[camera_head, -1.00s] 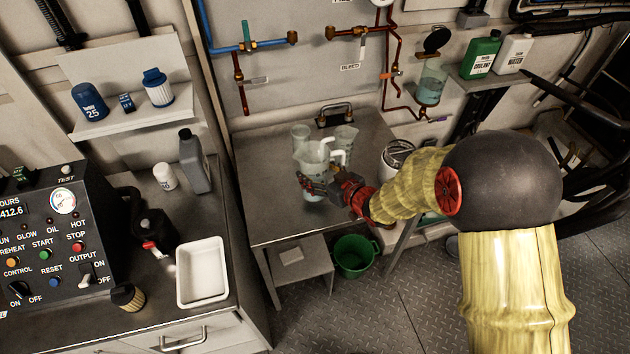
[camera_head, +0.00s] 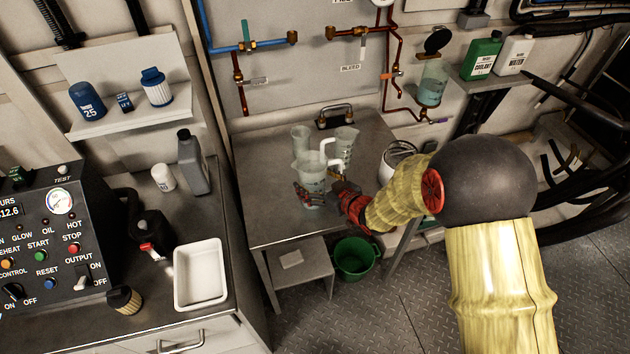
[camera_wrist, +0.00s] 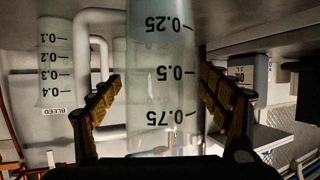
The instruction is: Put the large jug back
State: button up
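The large jug (camera_head: 313,169) is clear with a white handle. It looks upright over the steel table (camera_head: 262,222), in front of two other clear vessels. Whether its base touches the table is hard to tell.
A clear beaker (camera_head: 300,138) and a smaller jug (camera_head: 346,142) stand just behind. A white bucket (camera_head: 398,155) stands to the right and a green bucket (camera_head: 355,258) below. The left part of the table is bare.

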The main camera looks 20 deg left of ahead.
dwell(0.3)
jog(key=shift+r, duration=0.2)
jog(key=p+v, duration=0.3)
jog(key=v, duration=0.9)
jog(key=w+d+r+m+t+h, duration=0.2)
jog(key=w+d+r+h, duration=0.25)
jog(key=d+r, duration=0.45)
jog(key=s+d+r+m+h, duration=0.2)
jog(key=s+d+r+h, duration=0.15)
jog(key=d, duration=0.35)
jog(key=s+d+r+m+h, duration=0.2)
jog(key=d+r, duration=0.2)
jog(key=d, duration=0.3)
jog(key=s+d+r+m+g, duration=0.1)
jog(key=s, duration=0.6)
jog(key=s+d+r+m+g, duration=0.2)
jog(key=s, duration=0.6)
jog(key=s+d+r+m+g, duration=0.1)
jog(key=s+r, duration=0.1)
jog(key=s, duration=0.5)
jog(key=shift+s+d+m+g+h, duration=0.2)
jog(key=shift+s+m+g+h, duration=0.05)
jog(key=shift+m+g+h, duration=0.05)
